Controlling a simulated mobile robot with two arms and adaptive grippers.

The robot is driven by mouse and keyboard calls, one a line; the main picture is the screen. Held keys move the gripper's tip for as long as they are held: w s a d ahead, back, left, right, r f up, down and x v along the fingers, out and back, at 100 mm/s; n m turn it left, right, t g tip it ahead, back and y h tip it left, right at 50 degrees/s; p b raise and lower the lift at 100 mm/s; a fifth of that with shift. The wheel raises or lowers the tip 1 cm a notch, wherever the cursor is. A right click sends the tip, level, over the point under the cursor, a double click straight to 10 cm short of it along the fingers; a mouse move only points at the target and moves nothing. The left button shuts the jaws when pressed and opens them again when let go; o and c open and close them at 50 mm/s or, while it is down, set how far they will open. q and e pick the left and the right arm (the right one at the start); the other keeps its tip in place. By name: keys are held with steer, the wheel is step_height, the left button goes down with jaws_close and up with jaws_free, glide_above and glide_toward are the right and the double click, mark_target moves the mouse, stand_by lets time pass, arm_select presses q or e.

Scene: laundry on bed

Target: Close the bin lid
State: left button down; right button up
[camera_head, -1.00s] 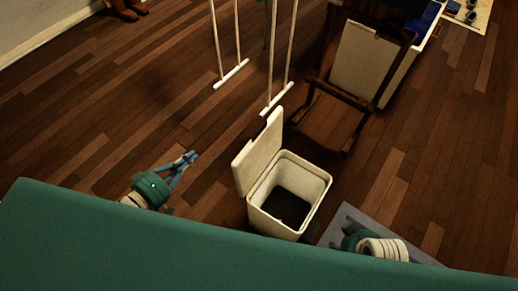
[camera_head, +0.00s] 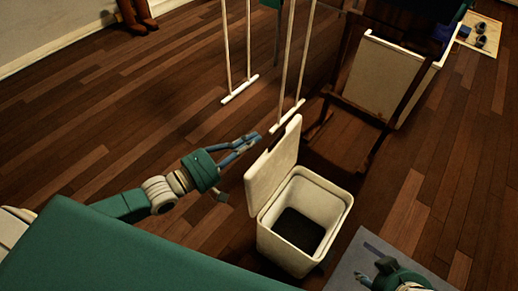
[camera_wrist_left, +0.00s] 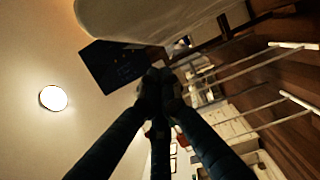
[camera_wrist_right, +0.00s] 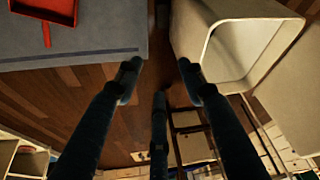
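The white bin (camera_head: 330,232) stands on the wooden floor with its mouth open and a dark interior. Its lid (camera_head: 272,168) is raised, tilted upright on the bin's left side. My left gripper (camera_head: 252,142) is left of the lid, near its upper edge, with fingertips together and nothing seen between them. In the left wrist view a large pale panel (camera_wrist_left: 150,18), apparently the lid, fills the top, close to the fingertips. My right gripper (camera_wrist_right: 160,72) is open and empty, low to the right of the bin, which shows in the right wrist view (camera_wrist_right: 190,40).
A wooden chair (camera_head: 350,130) stands behind the bin. White rack legs (camera_head: 291,70) stand behind the lid. A grey mat (camera_head: 345,270) lies right of the bin; a red object (camera_wrist_right: 45,12) is in the right wrist view. Open floor (camera_head: 110,130) lies to the left.

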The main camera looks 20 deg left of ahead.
arm_select(q)
steer(key=shift+s+d, duration=0.3)
steer(key=shift+d, duration=0.7)
steer(key=shift+s+d, duration=0.25)
steer(key=shift+d, duration=0.7)
arm_select(e)
steer(key=shift+w+a+r+t, duration=0.15)
steer(key=shift+w+t, duration=0.15)
steer(key=shift+w, duration=0.35)
arm_select(q)
steer(key=shift+r, duration=0.1)
